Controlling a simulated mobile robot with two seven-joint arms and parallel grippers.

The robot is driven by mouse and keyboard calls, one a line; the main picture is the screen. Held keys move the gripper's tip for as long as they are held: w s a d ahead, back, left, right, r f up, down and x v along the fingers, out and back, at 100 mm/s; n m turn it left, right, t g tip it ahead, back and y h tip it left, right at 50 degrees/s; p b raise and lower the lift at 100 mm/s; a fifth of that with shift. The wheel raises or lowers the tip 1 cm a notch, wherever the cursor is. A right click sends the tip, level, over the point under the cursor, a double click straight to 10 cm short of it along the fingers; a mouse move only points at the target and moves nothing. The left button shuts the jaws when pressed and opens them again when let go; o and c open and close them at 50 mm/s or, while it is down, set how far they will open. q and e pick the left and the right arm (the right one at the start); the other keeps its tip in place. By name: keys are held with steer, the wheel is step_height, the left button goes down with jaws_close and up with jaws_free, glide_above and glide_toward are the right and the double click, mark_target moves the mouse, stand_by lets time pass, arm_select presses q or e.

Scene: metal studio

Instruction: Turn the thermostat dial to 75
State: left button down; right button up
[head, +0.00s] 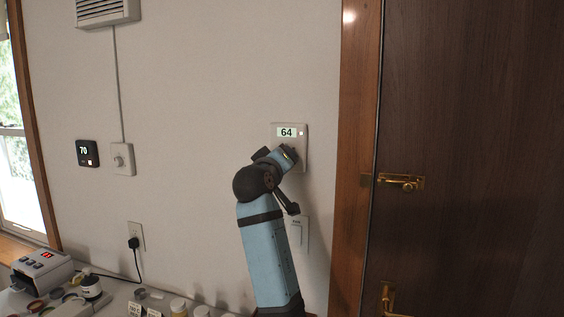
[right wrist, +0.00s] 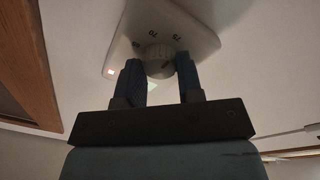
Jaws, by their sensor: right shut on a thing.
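The thermostat (head: 304,160) is a pale wall plate with a lit display (head: 287,132) reading 64. My right arm reaches up to it, and my right gripper (head: 289,155) covers its lower part in the head view, hiding the dial there. In the right wrist view the round grey dial (right wrist: 158,55) sits between the two dark fingers of my right gripper (right wrist: 161,78), which are shut on it. The dial has a small red mark on it. My left gripper is out of view.
A light switch (head: 299,234) is below the thermostat. A dark wooden door (head: 470,120) stands at right. Jars and a device (head: 42,268) crowd the counter below.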

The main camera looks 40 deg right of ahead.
steer(key=o, duration=0.9)
steer(key=b+v, duration=0.2)
steer(key=v, duration=1.2)
steer(key=shift+r, duration=0.1)
steer(key=shift+d, duration=0.1)
